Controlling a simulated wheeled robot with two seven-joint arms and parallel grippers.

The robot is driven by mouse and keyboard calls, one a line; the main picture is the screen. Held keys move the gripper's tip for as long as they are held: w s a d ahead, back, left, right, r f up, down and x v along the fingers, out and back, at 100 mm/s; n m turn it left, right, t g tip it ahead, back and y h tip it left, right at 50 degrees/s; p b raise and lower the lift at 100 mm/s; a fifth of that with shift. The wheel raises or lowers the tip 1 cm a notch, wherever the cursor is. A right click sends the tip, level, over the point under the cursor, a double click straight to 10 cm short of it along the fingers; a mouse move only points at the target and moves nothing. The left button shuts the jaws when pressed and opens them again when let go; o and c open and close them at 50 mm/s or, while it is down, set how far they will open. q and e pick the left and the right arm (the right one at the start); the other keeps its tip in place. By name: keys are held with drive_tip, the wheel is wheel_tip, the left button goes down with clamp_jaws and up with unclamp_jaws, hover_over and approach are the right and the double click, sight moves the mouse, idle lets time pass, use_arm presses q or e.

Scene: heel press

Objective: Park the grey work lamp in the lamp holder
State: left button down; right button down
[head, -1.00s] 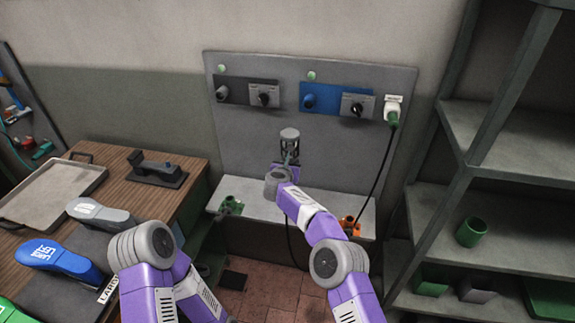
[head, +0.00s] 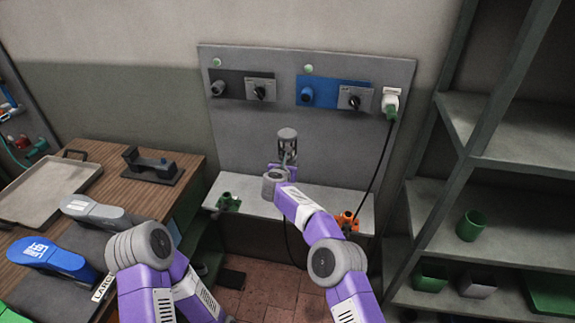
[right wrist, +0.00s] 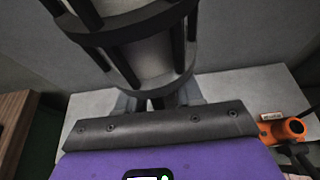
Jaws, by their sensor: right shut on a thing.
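The grey work lamp (head: 287,142), a caged cylinder with a grey cap, is upright in front of the grey wall panel, above the pale ledge. My right gripper (head: 284,163) is shut on its lower part. In the right wrist view the lamp's dark cage rings and bars (right wrist: 150,55) fill the top, and the gripper's fingers (right wrist: 157,102) close around its base. On the ledge are a green fixture (head: 228,202) at left and an orange fixture (head: 347,221) at right, with a small label in the wrist view. I cannot tell which fixture is the lamp holder.
A wooden bench (head: 110,155) with a tray (head: 50,187) and shoe-shaped pieces is at left. Shelves (head: 510,135) with a green cup (head: 471,226) stand at right.

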drive_tip(key=shift+f+b, duration=4.65)
drive_tip(key=shift+f, duration=0.6)
drive_tip(key=shift+b, duration=0.55)
drive_tip(key=shift+f+b, duration=1.3)
drive_tip(key=shift+f, duration=0.1)
drive_tip(key=c, duration=0.7)
unclamp_jaws()
drive_tip(key=shift+o, duration=0.3)
drive_tip(key=shift+f, duration=0.1)
drive_tip(key=shift+s, duration=0.15)
drive_tip(key=v, duration=0.7)
drive_tip(key=shift+s, duration=0.15)
